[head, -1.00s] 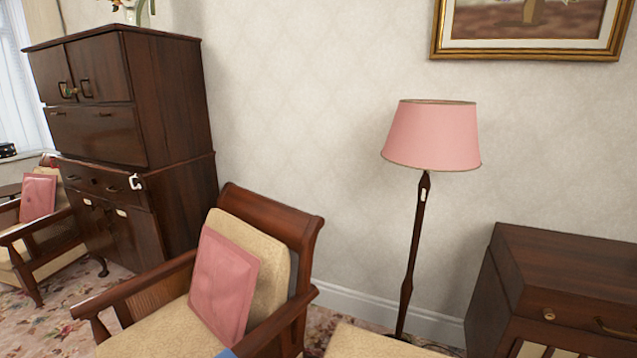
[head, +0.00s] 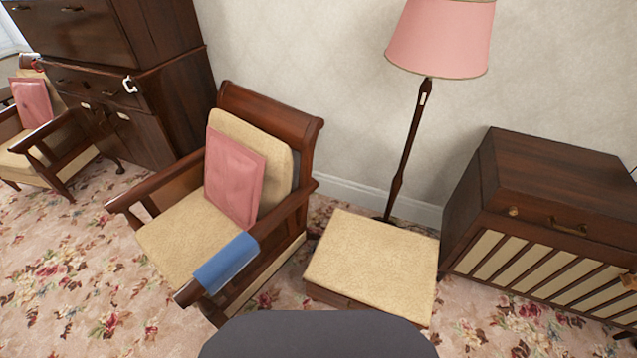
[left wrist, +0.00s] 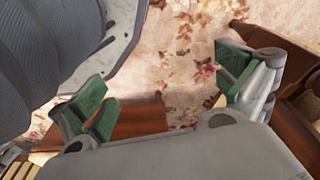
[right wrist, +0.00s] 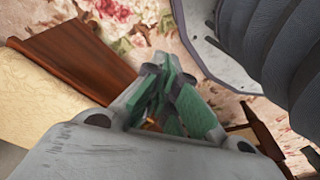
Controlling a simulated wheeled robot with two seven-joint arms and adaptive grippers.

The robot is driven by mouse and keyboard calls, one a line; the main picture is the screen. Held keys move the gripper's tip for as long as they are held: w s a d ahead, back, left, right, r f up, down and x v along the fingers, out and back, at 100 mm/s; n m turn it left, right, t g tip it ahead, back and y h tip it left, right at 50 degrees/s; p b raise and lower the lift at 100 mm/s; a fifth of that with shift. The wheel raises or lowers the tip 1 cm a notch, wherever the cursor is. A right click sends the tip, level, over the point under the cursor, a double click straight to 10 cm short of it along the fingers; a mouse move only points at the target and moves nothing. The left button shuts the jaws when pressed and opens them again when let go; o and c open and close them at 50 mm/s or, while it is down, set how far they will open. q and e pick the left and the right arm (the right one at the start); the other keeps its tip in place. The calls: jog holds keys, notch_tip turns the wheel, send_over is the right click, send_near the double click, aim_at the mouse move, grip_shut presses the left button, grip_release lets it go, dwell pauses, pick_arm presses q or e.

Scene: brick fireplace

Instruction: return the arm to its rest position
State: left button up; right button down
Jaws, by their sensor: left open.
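My left gripper (left wrist: 166,88) shows in the left wrist view with its green-padded fingers wide apart and nothing between them; floral carpet and brown wood lie beyond. My right gripper (right wrist: 170,92) shows in the right wrist view with its green pads close together; I see no object held in it. Neither gripper shows in the head view, where only a dark grey part of my own body fills the bottom middle.
An armchair (head: 190,232) with a pink cushion (head: 233,178) and a blue cloth (head: 226,262) over its arm stands ahead. A footstool (head: 372,262), floor lamp (head: 408,150) and cabinet (head: 560,170) are to its right. Open carpet (head: 80,285) lies left.

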pick_arm(q)
jog(key=s+a+r+p, duration=0.1)
jog(key=s+a+p, duration=0.2)
jog(key=s+p, duration=0.5)
jog(key=s+a+r+p, duration=0.2)
jog(key=s+p, duration=0.7)
jog(key=shift+s+a+g+y, duration=0.3)
jog(key=shift+a, duration=0.1)
pick_arm(e)
jog(key=s+d+r, duration=0.1)
jog(key=s+d, duration=0.2)
jog(key=s, duration=0.5)
jog(key=s+d+r, duration=0.2)
jog(key=s, duration=0.7)
jog(key=shift+s+d+g+h, duration=0.3)
jog(key=shift+d, duration=0.1)
pick_arm(q)
jog(key=shift+f, duration=0.2)
pick_arm(e)
jog(key=shift+f, duration=0.2)
pick_arm(q)
notch_tip(320, 180, down, 4)
jog(key=b, duration=0.4)
jog(key=shift+f, duration=0.2)
pick_arm(e)
notch_tip(320, 180, down, 4)
jog(key=shift+f, duration=0.2)
